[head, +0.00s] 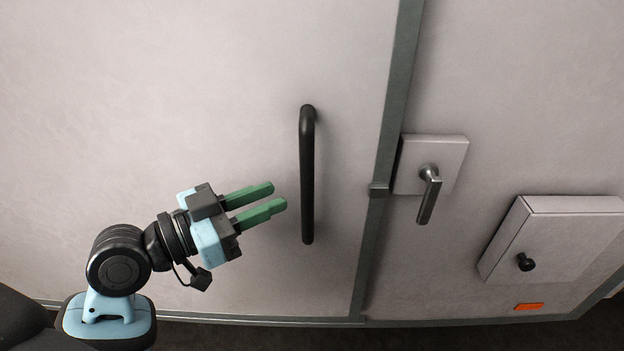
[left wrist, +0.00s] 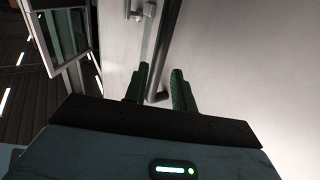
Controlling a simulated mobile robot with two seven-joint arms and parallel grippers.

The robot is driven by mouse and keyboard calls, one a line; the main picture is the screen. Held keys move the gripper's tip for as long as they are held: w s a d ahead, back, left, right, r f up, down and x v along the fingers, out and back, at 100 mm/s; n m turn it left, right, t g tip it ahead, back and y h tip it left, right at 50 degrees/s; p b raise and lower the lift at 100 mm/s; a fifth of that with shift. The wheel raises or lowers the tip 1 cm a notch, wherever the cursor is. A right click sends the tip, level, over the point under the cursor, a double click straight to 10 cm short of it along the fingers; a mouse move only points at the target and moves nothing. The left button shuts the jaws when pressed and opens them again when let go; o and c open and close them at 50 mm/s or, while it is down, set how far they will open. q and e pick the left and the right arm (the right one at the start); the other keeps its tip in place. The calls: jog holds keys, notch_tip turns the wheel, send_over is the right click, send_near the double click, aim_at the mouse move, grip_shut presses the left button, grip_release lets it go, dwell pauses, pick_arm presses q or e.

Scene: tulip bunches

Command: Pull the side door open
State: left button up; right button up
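The side door (head: 180,80) is a large pale panel with a dark grey frame along its right edge; it looks shut. A black vertical bar handle (head: 307,175) stands out from it near that edge. My left gripper (head: 279,195) has green fingers, parted with an empty gap, and points at the handle from its left, a short way off. In the left wrist view the handle (left wrist: 171,30) shows beyond the fingers (left wrist: 160,72), its end appearing between them. My right gripper is in neither view.
Right of the frame strip (head: 386,150) is another pale panel with a metal lever (head: 429,195) on a plate. A pale box (head: 550,240) with a black knob juts out at the far right. A window frame (left wrist: 62,40) shows in the left wrist view.

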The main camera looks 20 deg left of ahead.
aim_at(307, 183)
pick_arm(q)
jog(key=p+x, duration=0.1)
jog(key=x, duration=0.6)
jog(key=shift+w+d, duration=0.25)
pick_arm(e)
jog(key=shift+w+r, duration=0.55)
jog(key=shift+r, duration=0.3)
pick_arm(q)
grip_shut()
